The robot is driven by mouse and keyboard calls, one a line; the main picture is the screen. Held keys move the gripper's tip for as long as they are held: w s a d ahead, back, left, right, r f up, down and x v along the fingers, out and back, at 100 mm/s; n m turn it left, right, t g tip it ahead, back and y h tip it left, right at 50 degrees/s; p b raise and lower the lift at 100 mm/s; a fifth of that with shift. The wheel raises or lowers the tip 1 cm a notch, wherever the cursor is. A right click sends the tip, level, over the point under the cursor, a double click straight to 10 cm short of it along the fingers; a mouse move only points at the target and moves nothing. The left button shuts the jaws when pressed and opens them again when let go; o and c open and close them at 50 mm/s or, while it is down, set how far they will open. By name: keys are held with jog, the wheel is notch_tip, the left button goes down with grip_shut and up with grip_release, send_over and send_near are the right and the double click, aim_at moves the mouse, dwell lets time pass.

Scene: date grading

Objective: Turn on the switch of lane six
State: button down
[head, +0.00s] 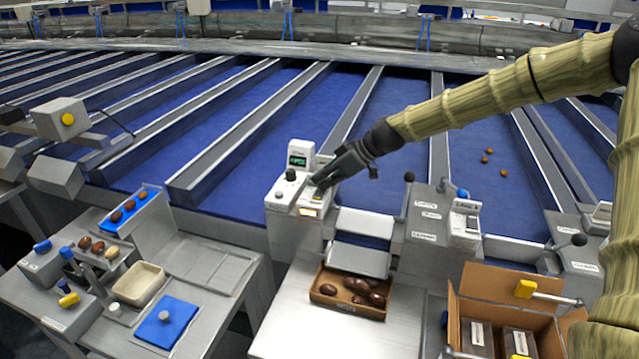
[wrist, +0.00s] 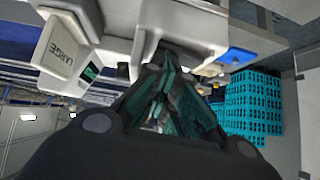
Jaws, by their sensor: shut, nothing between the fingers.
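A grey control box (head: 296,208) stands at the front of a blue lane, with a green display (head: 297,160) on top and a black knob (head: 291,175). A small lit panel (head: 309,212) is on its front face. I cannot read a lane number, and the lane six switch cannot be told for sure. My gripper (head: 318,183) is shut and empty, its tips at the right part of this box's top; whether they touch it I cannot tell. In the wrist view, the shut fingers (wrist: 165,85) point at a grey housing beside a unit marked LARGE (wrist: 62,52).
A cardboard tray of dates (head: 322,299) sits in front of the box. A second control box (head: 430,215) with a black-knobbed lever is to the right, near an open carton (head: 456,310). A sorting bench (head: 215,262) is at left. Teal crates (wrist: 255,103) show in the wrist view.

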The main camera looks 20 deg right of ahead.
jog(key=shift+s+f, duration=0.35)
jog(key=shift+f, duration=0.25)
jog(key=shift+s, duration=0.1)
jog(key=shift+s+a, duration=0.3)
jog(key=shift+s, duration=0.1)
jog(key=r, duration=0.1)
jog(key=w+r+p, duration=0.1)
jog(key=r, duration=0.2)
jog(key=shift+w+d+r+p, duration=0.2)
jog(key=shift+d+r+p, duration=0.05)
jog(key=shift+r+p, duration=0.05)
jog(key=w+b+v, duration=0.1)
jog(key=b+v, duration=0.3)
jog(key=v, duration=0.6)
jog(key=shift+d+r, duration=0.3)
jog(key=shift+d, duration=0.05)
